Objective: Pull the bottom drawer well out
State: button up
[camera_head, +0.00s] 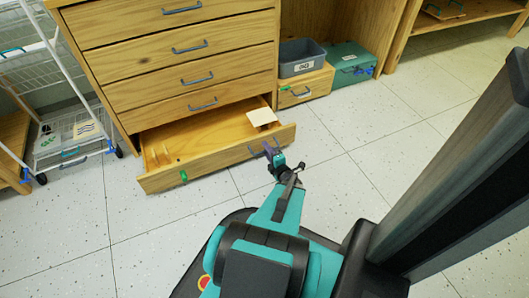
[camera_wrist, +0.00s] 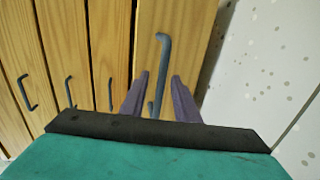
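The wooden bottom drawer (camera_head: 215,148) of the chest is partly pulled out, with its inside showing in the head view. My gripper (camera_head: 271,150) is at the right part of its front, by the handle. In the wrist view the grey bar handle (camera_wrist: 162,60) stands between the two purple fingers of my gripper (camera_wrist: 160,76). The fingers are apart, with a gap visible on each side of the bar.
The drawers above (camera_head: 172,52) are closed. A pale square card (camera_head: 262,117) lies at the drawer's right side and a green tag (camera_head: 183,176) is on its front. A white wire cart (camera_head: 72,130) stands left; a grey bin (camera_head: 302,60) stands right. Tiled floor in front is clear.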

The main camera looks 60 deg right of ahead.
jog(key=shift+a, duration=0.1)
jog(key=p+v, duration=0.2)
jog(key=v, duration=0.5)
jog(key=shift+s+p, duration=0.15)
jog(key=shift+p, duration=0.2)
jog(key=shift+a, duration=0.1)
dwell(0.3)
